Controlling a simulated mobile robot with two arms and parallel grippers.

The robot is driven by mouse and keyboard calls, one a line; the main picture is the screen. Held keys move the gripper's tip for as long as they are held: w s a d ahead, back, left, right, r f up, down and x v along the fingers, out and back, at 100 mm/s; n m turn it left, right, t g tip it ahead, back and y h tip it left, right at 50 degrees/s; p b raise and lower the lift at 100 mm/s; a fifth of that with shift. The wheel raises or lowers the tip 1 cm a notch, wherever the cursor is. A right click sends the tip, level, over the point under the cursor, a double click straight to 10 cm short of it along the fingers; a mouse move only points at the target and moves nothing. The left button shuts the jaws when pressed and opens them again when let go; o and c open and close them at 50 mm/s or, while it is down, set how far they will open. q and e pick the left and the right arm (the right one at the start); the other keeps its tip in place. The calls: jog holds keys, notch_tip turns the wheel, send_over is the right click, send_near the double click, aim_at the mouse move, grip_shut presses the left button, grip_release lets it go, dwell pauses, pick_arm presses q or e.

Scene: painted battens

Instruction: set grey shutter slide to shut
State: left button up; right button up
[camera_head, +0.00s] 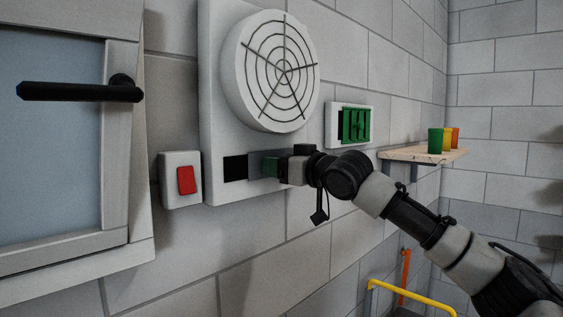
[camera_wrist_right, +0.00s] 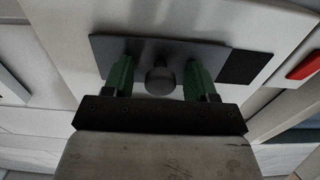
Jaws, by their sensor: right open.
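The grey shutter slide (camera_head: 256,160) is a flat grey plate low on the white fan panel (camera_head: 222,115). A black opening (camera_head: 235,168) shows uncovered at its left in the head view. In the wrist view the slide (camera_wrist_right: 110,50) has a round grey knob (camera_wrist_right: 160,80), with the black opening (camera_wrist_right: 245,67) at the right. My right gripper (camera_head: 270,166) is at the slide; its green fingers (camera_wrist_right: 158,68) are open, one on each side of the knob with gaps between. The knob is hidden in the head view. My left gripper is not in view.
A red switch (camera_head: 186,180) on a white box is left of the slide. A round fan grille (camera_head: 270,70) is above, a green louvre (camera_head: 356,125) right. A shelf (camera_head: 400,153) holds coloured cups. A door with a black handle (camera_head: 80,92) stands left; a yellow rail (camera_head: 410,294) is low right.

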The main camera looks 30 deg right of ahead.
aim_at(250, 167)
jog(key=shift+c, duration=0.4)
grip_shut()
jog(key=a+b, duration=0.1)
jog(key=a, duration=0.1)
jog(key=s+a+b, duration=0.2)
jog(key=a, duration=0.1)
jog(key=shift+a+f, duration=0.15)
jog(key=shift+a, duration=0.15)
jog(key=shift+s+a, duration=0.1)
jog(key=shift+a, duration=0.2)
jog(key=shift+d, duration=0.15)
jog(key=shift+c, duration=1.3)
grip_release()
jog(key=o, duration=0.3)
jog(key=shift+a+r, duration=0.2)
jog(key=shift+a, duration=0.05)
jog(key=shift+o, duration=0.2)
